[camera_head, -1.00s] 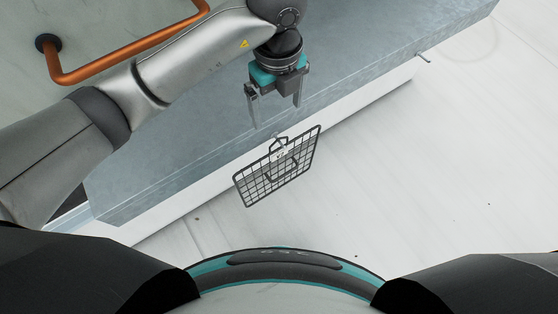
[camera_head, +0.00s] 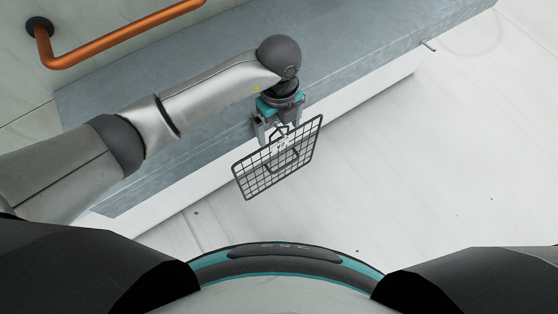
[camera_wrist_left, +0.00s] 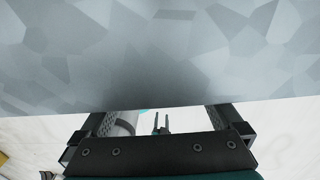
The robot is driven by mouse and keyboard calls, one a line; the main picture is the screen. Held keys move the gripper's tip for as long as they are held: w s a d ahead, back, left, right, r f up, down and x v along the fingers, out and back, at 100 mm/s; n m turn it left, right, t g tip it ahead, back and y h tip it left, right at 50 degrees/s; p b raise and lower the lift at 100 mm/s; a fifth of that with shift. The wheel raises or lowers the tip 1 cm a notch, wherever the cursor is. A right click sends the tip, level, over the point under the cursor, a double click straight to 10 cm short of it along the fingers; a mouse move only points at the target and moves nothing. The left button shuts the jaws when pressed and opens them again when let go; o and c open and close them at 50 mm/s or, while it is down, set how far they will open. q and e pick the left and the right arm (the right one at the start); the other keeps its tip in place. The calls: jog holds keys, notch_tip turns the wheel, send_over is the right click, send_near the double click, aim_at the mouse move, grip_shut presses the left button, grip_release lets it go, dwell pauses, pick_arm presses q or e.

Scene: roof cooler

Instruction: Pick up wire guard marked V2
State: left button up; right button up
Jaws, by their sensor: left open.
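The wire guard (camera_head: 276,169) is a dark rectangular grid with a loop handle on its face and a small pale tag near its top. It hangs tilted at the front side of the metal ledge in the head view. The mark on the tag is too small to read. My left gripper (camera_head: 277,130) is open at the guard's top edge, its fingers partly hidden by the guard. In the left wrist view its fingers (camera_wrist_left: 160,122) are spread apart. I cannot make out the guard there. My right gripper is not clearly seen.
The grey metal ledge (camera_head: 350,42) runs diagonally behind the guard, with a white wall (camera_head: 385,92) below it. A small peg (camera_head: 428,45) sticks out farther right. An orange pipe (camera_head: 110,42) is at upper left. The pale floor (camera_head: 450,170) at right is clear.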

pick_arm(q)
grip_shut()
dwell(0.8)
jog(key=shift+r, duration=0.1)
